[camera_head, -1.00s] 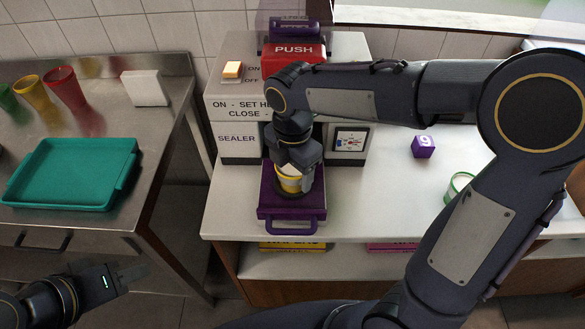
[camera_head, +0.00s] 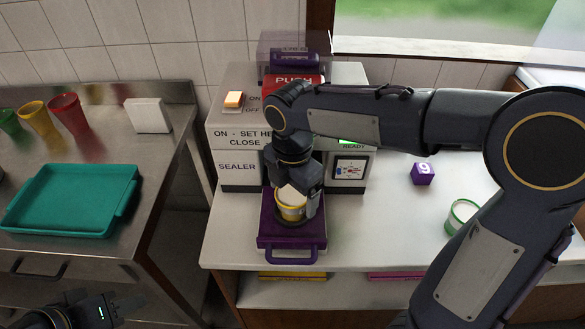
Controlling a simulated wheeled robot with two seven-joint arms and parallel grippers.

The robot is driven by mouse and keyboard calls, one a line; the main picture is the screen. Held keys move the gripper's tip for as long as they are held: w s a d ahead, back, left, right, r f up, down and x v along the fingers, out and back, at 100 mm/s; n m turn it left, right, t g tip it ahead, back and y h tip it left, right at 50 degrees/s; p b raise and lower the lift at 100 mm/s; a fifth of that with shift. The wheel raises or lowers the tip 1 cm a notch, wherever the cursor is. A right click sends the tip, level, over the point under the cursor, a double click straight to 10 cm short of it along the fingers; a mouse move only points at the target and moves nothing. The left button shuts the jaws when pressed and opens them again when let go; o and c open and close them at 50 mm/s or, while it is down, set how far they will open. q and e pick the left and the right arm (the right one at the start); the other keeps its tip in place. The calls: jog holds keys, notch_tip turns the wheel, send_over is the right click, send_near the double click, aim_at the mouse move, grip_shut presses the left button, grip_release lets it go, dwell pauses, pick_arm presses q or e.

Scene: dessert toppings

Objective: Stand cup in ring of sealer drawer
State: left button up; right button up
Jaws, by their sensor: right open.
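The sealer (camera_head: 237,185) stands on the white counter with its purple drawer (camera_head: 266,228) pulled out at the front. A cup (camera_head: 291,210) with a yellow rim and a pale band stands upright over the drawer, where the ring would be; the ring itself is hidden, so I cannot tell how deep the cup sits. My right gripper (camera_head: 300,196) is open at the cup, with one finger along its right side. My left gripper (camera_head: 105,306) is at the lower left, far from the sealer; its fingers are dim and unclear.
A green-rimmed cup (camera_head: 464,212) and a purple cube (camera_head: 422,173) are on the counter to the right. The steel table on the left holds a teal tray (camera_head: 75,200), a white block (camera_head: 148,115) and red, yellow and green cups (camera_head: 69,114).

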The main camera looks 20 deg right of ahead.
aim_at(292, 193)
notch_tip(292, 193, up, 10)
jog(key=shift+f+p, duration=0.15)
jog(key=shift+p, duration=0.2)
jog(key=s+d+f+m+t+y, duration=0.2)
jog(key=s+d+f+m, duration=0.2)
jog(key=s+m, duration=0.4)
jog(key=s+d+f+m+t+y, duration=0.1)
jog(key=s+d+f+m+t, duration=0.2)
jog(key=s+m, duration=0.5)
jog(key=d+f+m, duration=0.1)
jog(key=d+m, duration=0.1)
jog(key=m, duration=0.7)
jog(key=shift+s+f+m+t+y, duration=0.15)
jog(key=shift+m+t+y, duration=0.15)
jog(key=shift+y, duration=0.1)
jog(key=shift+d, duration=0.1)
jog(key=shift+c, duration=0.5)
